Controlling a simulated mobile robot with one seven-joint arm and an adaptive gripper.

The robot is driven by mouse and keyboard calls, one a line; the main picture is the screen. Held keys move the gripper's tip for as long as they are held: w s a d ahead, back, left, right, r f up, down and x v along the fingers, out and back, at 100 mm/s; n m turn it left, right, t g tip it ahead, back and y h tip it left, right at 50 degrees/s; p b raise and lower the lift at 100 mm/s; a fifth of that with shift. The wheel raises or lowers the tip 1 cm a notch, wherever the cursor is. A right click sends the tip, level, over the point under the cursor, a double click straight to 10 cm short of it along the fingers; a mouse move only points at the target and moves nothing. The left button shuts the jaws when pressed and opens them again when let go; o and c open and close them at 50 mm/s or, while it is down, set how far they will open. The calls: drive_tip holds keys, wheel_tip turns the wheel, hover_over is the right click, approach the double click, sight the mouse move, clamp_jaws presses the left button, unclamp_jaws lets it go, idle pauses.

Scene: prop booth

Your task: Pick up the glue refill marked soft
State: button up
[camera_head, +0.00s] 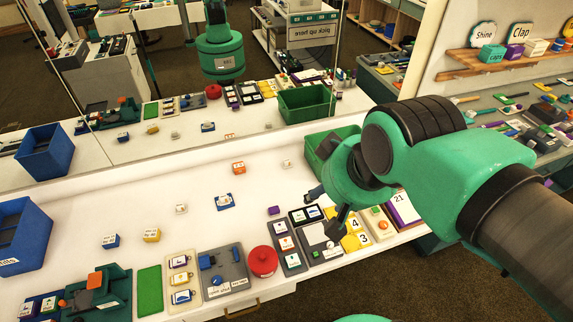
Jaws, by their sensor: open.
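I cannot tell which item is the glue refill marked soft, as the labels are too small to read. Small labelled pieces stand on the white table: a blue one (224,202), an orange one (238,168), a white one (181,209), another blue one (111,241), a yellow one (151,235) and a purple one (273,210). My gripper (328,204) is open at the right, low over the dark and grey trays near the front edge. Nothing shows between its dark fingers. My arm hides part of the table behind it.
A blue bin (22,232) stands at the left and a green bin (318,150) behind my gripper. A red round pot (263,261), a green mat (150,290) and a grey tray (228,284) line the front edge. A mirror behind reflects the table. The middle table is mostly clear.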

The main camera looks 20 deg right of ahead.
drive_tip(key=w+d+r+g+p, duration=0.1)
drive_tip(key=w+r, duration=0.1)
drive_tip(key=w, duration=0.7)
drive_tip(key=w+d+r+g+p, duration=0.1)
drive_tip(key=w+r, duration=0.1)
drive_tip(key=w, duration=0.6)
drive_tip(key=w+d+f+p, duration=0.1)
drive_tip(key=w+f, duration=0.2)
drive_tip(key=w, duration=0.6)
drive_tip(key=w+d+f+p, duration=0.1)
drive_tip(key=w+f, duration=0.2)
drive_tip(key=w, duration=0.5)
drive_tip(key=w+d+f+g+p, duration=0.15)
drive_tip(key=w+d+f, duration=0.25)
drive_tip(key=w+f, duration=0.95)
drive_tip(key=w+d+f+g, duration=0.1)
drive_tip(key=w+f, duration=0.3)
drive_tip(key=f, duration=0.5)
drive_tip(key=w+d+f+g+p, duration=0.1)
drive_tip(key=w+d+f, duration=0.1)
drive_tip(key=w+f, duration=0.3)
wheel_tip(320, 180, down, 5)
drive_tip(key=shift+r, duration=0.15)
hover_over(287, 160)
drive_tip(key=shift+f, duration=4.25)
